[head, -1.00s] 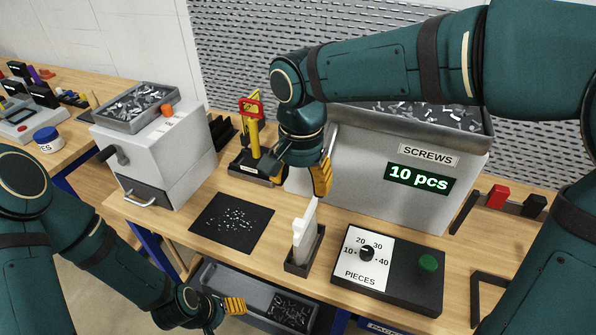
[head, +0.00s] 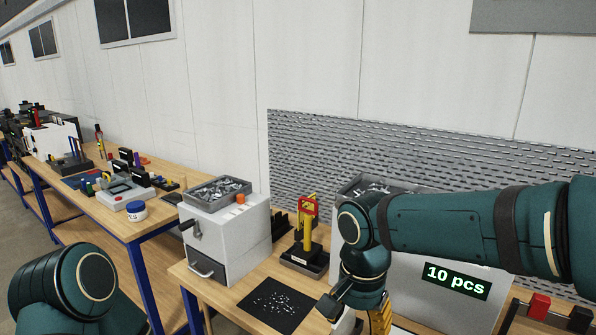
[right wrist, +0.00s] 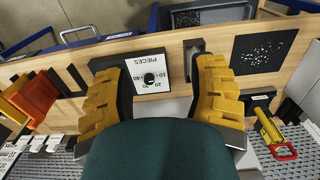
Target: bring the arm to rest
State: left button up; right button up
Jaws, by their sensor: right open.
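My right arm reaches across the right half of the head view, with its forearm level and its wrist bent down. My right gripper (head: 380,318) is at the bottom edge there, its yellow fingers partly cut off. In the right wrist view my right gripper (right wrist: 157,72) is open and empty, its two fingers wide apart above the bench. The dial panel (right wrist: 147,75) with "PIECES" on it lies below, between the fingers. Only a bent part of my left arm shows at the lower left of the head view; its gripper is out of view.
A grey counter with a "10 pcs" display (head: 456,281) stands behind my right arm. A black mat with small pieces (head: 277,304), a yellow tool with a red handle (head: 308,240) and a crank box (head: 230,243) are to its left. A red bin (right wrist: 36,95) is in the wrist view.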

notch_tip(320, 180, down, 17)
jog(key=w+a+n+y+b, duration=0.1)
jog(key=w+a+n+y, duration=0.1)
jog(key=n, duration=0.1)
pick_arm(q)
jog(key=f+b, duration=0.2)
jog(key=f, duration=0.2)
jog(key=shift+s+d+b, duration=0.15)
jog(key=shift+s+b, duration=0.1)
jog(key=shift+b, duration=0.15)
pick_arm(e)
jog(key=s+d+f+n+t+y, duration=0.1)
jog(key=s+f, duration=0.4)
jog(key=f, duration=0.6)
jog(key=s+d+f+t+y, duration=0.1)
jog(key=s+f, duration=0.3)
jog(key=f, duration=0.7)
jog(key=shift+s+d+f+n, duration=0.25)
jog(key=shift+s+d+n, duration=0.05)
jog(key=shift+s+n, duration=0.1)
